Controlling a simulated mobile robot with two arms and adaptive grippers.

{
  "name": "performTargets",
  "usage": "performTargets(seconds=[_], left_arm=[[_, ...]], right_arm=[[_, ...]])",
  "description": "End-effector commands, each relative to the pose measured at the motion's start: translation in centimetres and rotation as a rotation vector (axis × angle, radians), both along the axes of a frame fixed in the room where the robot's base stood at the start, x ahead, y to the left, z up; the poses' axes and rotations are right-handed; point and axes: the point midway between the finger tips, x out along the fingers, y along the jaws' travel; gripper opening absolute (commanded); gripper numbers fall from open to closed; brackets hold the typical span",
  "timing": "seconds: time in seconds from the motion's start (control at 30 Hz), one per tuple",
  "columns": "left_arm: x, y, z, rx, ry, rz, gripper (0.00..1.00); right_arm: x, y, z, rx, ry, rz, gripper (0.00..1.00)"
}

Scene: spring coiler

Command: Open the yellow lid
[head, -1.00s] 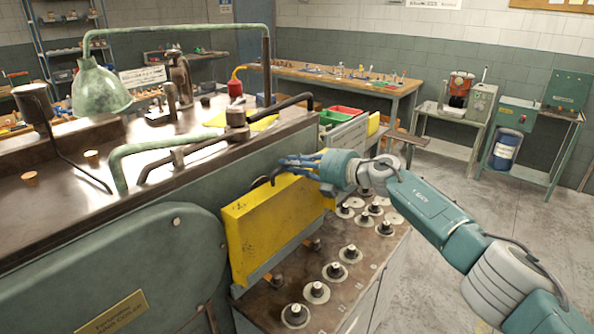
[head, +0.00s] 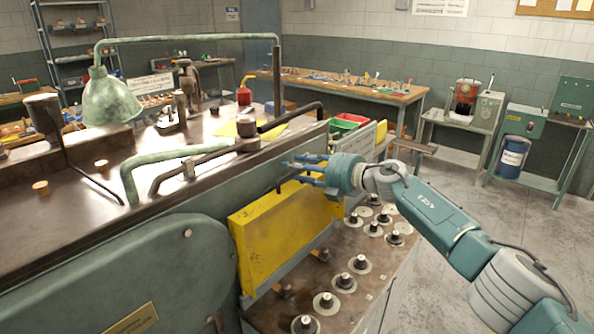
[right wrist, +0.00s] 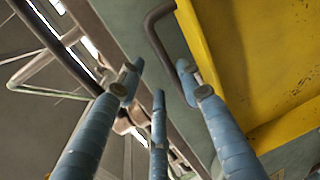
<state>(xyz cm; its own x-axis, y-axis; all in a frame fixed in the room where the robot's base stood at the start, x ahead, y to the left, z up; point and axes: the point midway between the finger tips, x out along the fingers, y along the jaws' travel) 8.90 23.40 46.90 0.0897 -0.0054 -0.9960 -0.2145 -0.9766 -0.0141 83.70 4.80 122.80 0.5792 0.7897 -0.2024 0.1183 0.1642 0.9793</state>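The yellow lid (head: 285,235) is a boxy, upright panel on the side of the green machine in the head view. A dark bent handle (head: 290,184) shows at its top edge; its far end is hidden behind my fingers. My right gripper (head: 300,170) is just above the lid's top edge, its blue fingers spread and empty. In the right wrist view, the lid (right wrist: 275,60) fills the right side. The handle (right wrist: 155,30) curves down toward the right finger; I cannot tell whether they touch. My left gripper is out of view.
The machine's bench top (head: 75,215) has a green lamp (head: 108,97) and dark bars close to my fingers. Several round spindles (head: 345,282) stand on a ledge below the lid. The floor (head: 440,270) at right is clear.

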Motion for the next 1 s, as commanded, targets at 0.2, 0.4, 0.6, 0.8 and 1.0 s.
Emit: performTargets(seconds=[0.2, 0.4, 0.6, 0.8, 1.0], left_arm=[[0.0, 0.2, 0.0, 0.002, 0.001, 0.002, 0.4], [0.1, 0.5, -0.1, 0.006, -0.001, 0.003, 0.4], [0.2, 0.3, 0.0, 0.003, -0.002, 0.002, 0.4], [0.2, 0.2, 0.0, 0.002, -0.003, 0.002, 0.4], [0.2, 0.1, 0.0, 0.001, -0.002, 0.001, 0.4]], right_arm=[[-0.1, 0.1, -0.2, -0.003, 0.001, 0.002, 0.34], [-0.1, 0.0, -0.4, -0.006, 0.002, 0.003, 0.34], [-0.8, -1.2, -0.1, -0.007, 0.0, 0.003, 0.34], [-2.8, -3.9, 0.5, -0.008, 0.001, 0.003, 0.34], [-5.1, -7.2, 1.4, -0.006, 0.002, 0.0, 0.34]])
